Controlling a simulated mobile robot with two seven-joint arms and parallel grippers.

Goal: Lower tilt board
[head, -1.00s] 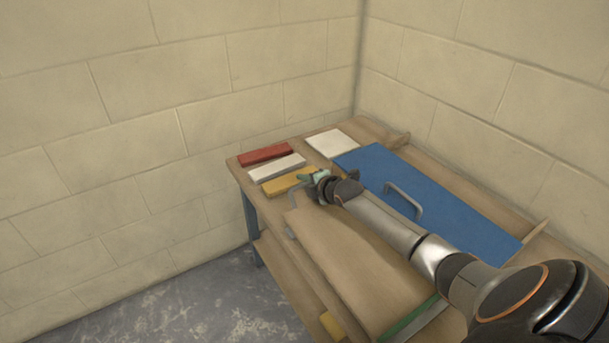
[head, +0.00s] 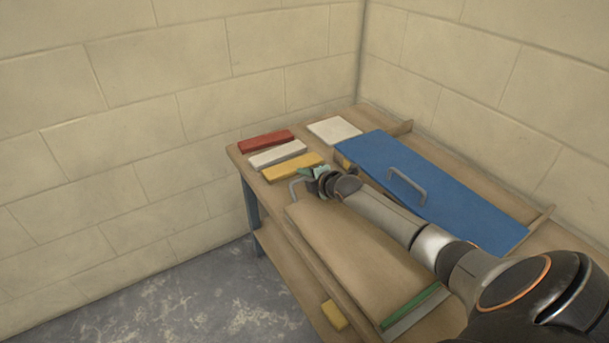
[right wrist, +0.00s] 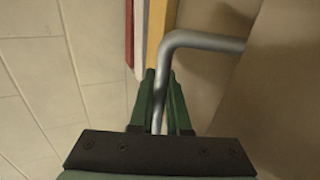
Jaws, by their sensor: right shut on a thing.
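The tilt board appears to be the broad tan board (head: 345,235) along the near side of the bench, lying low, close to the bench top. Whether it rests flat I cannot tell. A grey bent-bar handle (head: 293,188) stands at its far end. My right gripper (head: 312,174) is shut on this handle. In the right wrist view, the green fingers (right wrist: 160,105) close around the grey bar (right wrist: 205,41), with the tan board (right wrist: 225,95) to the right. My arm hides part of the board. My left gripper is not in view.
A blue board (head: 440,190) with its own grey handle lies behind my arm. Red (head: 265,141), white (head: 278,154) and yellow (head: 292,167) bars and a pale tile (head: 334,130) sit at the far end. A green strip (head: 410,306) lies near the front. Block walls stand close behind.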

